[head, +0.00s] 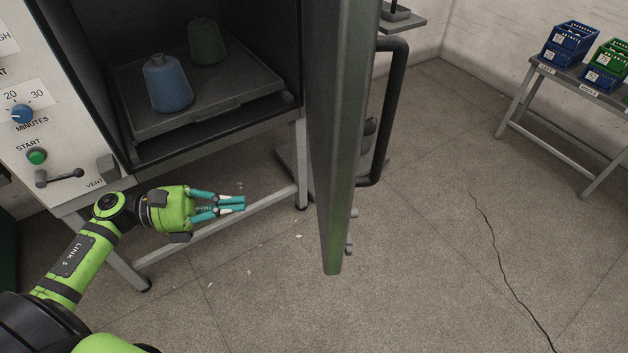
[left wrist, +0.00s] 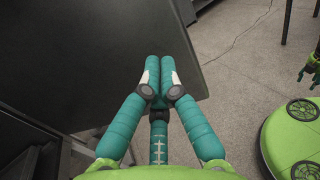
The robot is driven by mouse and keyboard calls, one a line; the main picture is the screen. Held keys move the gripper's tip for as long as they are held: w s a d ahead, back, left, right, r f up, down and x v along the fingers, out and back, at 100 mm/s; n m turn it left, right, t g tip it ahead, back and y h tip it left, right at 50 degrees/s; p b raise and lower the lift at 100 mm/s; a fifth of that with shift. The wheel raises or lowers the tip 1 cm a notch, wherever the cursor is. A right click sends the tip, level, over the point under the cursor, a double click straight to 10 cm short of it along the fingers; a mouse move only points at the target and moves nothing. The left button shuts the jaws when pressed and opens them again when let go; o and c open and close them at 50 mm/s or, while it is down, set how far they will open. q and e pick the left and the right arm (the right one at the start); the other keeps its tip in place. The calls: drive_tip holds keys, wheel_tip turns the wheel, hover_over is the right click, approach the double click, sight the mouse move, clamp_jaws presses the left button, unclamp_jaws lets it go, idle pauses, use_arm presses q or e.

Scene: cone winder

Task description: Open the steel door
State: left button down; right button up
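The steel door (head: 338,140) stands swung open from the cabinet and shows nearly edge-on in the head view. Its black bar handle (head: 393,110) is on the far right side. In the left wrist view a dark flat panel (left wrist: 90,55), apparently the door's inner face, lies beyond my fingers. My left gripper (head: 243,203) is shut and empty, low in front of the cabinet opening and left of the door; no contact shows. My right gripper (left wrist: 310,66) appears partly at the right edge of the left wrist view; its finger state is unclear.
Inside the cabinet, a blue cone (head: 167,84) and a green cone (head: 206,42) stand on a grey tray (head: 215,105). A control panel (head: 50,125) is at left. A table (head: 560,78) with crates stands far right.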

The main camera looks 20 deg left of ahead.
use_arm(q)
drive_tip(key=p, duration=0.3)
approach(327, 200)
drive_tip(key=p+x, duration=0.3)
drive_tip(key=x, duration=0.2)
drive_tip(key=shift+w+d, duration=0.3)
drive_tip(key=shift+w+d+f+p, duration=0.2)
drive_tip(key=shift+w+d+p, duration=0.15)
drive_tip(key=shift+d, duration=0.25)
use_arm(e)
wheel_tip(327, 200, up, 7)
drive_tip(key=s+d, duration=0.1)
drive_tip(key=shift+f, duration=0.15)
use_arm(q)
drive_tip(key=shift+d, duration=0.15)
use_arm(e)
drive_tip(key=shift+s+d, duration=0.1)
drive_tip(key=shift+d, duration=0.1)
